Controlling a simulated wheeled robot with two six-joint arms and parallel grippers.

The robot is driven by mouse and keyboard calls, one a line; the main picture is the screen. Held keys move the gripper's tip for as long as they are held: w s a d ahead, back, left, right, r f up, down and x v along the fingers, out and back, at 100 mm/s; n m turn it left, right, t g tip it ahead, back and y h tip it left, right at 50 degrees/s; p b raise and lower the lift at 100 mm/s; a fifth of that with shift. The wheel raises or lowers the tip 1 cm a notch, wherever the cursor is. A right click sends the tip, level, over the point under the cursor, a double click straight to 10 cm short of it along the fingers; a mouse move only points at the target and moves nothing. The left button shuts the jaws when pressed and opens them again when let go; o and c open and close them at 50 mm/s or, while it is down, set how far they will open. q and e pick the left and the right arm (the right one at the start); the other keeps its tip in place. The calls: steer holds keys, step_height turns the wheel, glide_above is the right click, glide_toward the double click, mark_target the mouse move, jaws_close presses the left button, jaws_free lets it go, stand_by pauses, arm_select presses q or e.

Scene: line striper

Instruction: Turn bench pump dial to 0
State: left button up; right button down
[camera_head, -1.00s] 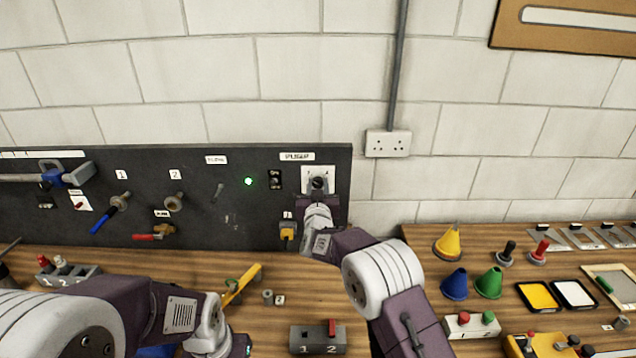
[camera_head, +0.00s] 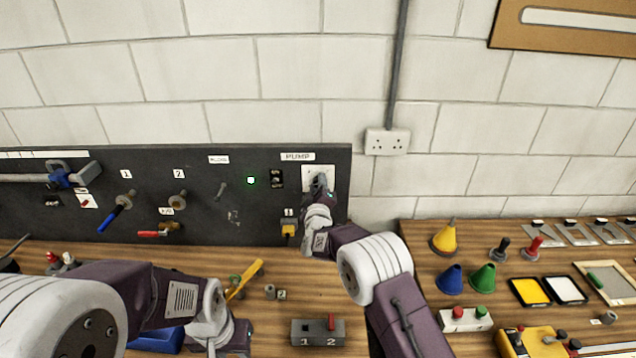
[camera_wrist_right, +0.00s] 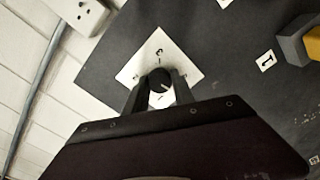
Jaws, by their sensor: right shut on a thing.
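The pump dial (camera_wrist_right: 160,80) is a dark round knob on a white square plate (camera_wrist_right: 187,62) with small dark marks. The plate sits under the PUMP label (camera_head: 298,157) at the right end of the dark panel. My right gripper (camera_head: 320,187) is at the dial, its fingers shut on the knob from both sides; the right wrist view shows the two fingers (camera_wrist_right: 158,96) beside it. The knob's exact setting is hard to read. My left arm comes in at lower left, and its gripper (camera_head: 235,340) is at the bottom, with its fingers not clear.
A green light (camera_head: 250,181) and a black switch (camera_head: 277,179) are left of the dial. A yellow-fronted grey box (camera_head: 289,229) sits below. A white wall socket (camera_head: 387,142) is right of the panel. Cones and paint pads stand on the right bench.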

steer(key=shift+f+n+p, duration=0.15)
steer(key=shift+n+p, duration=0.3)
steer(key=shift+n, duration=1.15)
steer(key=shift+f+n+p, duration=0.1)
steer(key=shift+n+p, duration=0.3)
steer(key=shift+n, duration=1.2)
steer(key=c, duration=1.1)
jaws_free()
steer(key=shift+o, duration=0.2)
steer(key=shift+r, duration=0.1)
